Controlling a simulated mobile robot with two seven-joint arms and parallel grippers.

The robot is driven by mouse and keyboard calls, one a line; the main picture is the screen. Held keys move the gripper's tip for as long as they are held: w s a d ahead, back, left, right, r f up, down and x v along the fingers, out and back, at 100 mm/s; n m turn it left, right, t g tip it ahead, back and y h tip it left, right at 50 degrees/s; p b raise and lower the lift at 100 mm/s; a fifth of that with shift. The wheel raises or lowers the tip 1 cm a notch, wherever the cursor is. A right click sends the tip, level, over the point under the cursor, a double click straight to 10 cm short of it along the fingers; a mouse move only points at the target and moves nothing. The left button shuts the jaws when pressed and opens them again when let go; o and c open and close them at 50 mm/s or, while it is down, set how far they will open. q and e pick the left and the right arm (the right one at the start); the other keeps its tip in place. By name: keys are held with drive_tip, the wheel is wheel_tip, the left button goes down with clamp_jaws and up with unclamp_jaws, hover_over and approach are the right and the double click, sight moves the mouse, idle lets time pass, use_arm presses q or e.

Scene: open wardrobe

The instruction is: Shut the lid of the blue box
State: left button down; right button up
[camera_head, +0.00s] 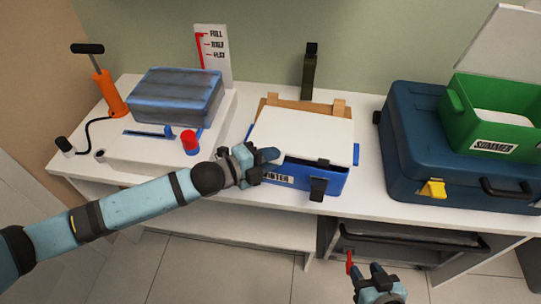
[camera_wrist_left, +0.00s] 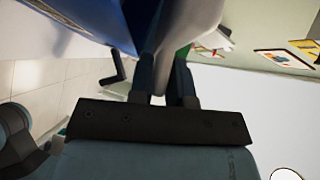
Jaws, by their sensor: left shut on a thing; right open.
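The blue box (camera_head: 300,182) stands on the white worktop in the middle of the head view, with a label partly hidden by my left gripper. Its white lid (camera_head: 305,135) lies over the top, with a dark gap under its front edge. A black latch (camera_head: 318,188) hangs at the front. My left gripper (camera_head: 266,156) is shut on the lid at its front left corner. In the left wrist view the white lid (camera_wrist_left: 192,22) runs between the fingers (camera_wrist_left: 168,75). My right gripper (camera_head: 378,274) is open below the worktop's front edge.
A blue case (camera_head: 400,150) with a green bin (camera_head: 495,125) on it stands right of the box. A bagged blue bundle (camera_head: 175,95), a red knob (camera_head: 189,140) and an orange pump (camera_head: 108,92) are left. A dark drawer (camera_head: 400,240) sits below the worktop.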

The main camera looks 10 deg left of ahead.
use_arm(q)
drive_tip(key=shift+f, duration=0.2)
drive_tip(key=c, duration=1.2)
unclamp_jaws()
drive_tip(key=shift+r, duration=0.2)
